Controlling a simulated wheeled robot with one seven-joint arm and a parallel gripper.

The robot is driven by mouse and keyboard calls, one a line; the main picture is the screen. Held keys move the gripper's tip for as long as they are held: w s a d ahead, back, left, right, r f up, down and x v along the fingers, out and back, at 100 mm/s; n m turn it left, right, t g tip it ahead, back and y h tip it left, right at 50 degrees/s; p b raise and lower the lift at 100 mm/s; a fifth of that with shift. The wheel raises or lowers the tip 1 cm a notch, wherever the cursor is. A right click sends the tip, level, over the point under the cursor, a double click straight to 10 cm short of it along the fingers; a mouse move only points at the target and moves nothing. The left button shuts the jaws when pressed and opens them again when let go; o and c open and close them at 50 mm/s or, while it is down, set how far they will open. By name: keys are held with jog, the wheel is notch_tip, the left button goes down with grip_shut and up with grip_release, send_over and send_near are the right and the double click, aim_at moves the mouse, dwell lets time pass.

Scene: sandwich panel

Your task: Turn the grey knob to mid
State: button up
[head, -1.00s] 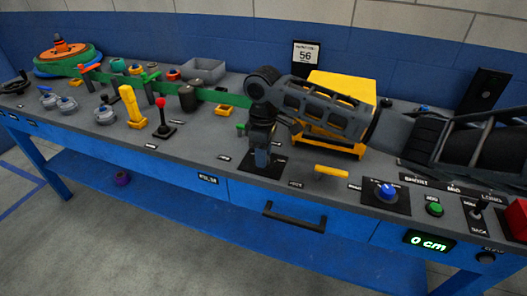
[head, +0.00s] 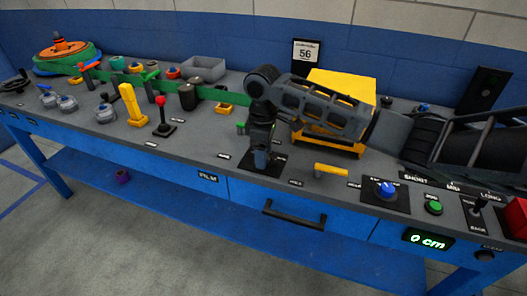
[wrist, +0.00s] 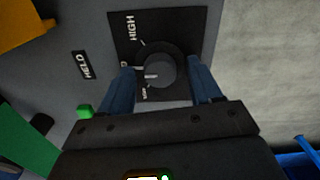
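The grey knob (wrist: 162,70) is a round dial on a black square plate (wrist: 190,20) in the wrist view. HIGH is readable on the plate; a middle label is partly covered by a finger, and the lowest label is small. A white mark on the knob's face points left, roughly toward the partly covered label. My gripper (wrist: 168,85) is open, with one blue finger on each side of the knob and small gaps apparent. In the head view, my gripper (head: 261,158) points down over the plate and hides the knob.
A yellow handle (head: 331,170) and a blue knob (head: 386,187) lie to the right of my gripper. A yellow stand (head: 340,88) is behind my arm. A red-topped joystick (head: 163,122) and yellow lever (head: 131,105) stand to the left. A drawer handle (head: 294,215) is below.

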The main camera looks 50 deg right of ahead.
jog(key=shift+r, duration=0.1)
notch_tip(320, 180, up, 8)
jog(key=shift+f+b, duration=0.2)
jog(key=shift+b, duration=0.1)
dwell(0.3)
jog(key=shift+a, duration=0.1)
dwell(0.3)
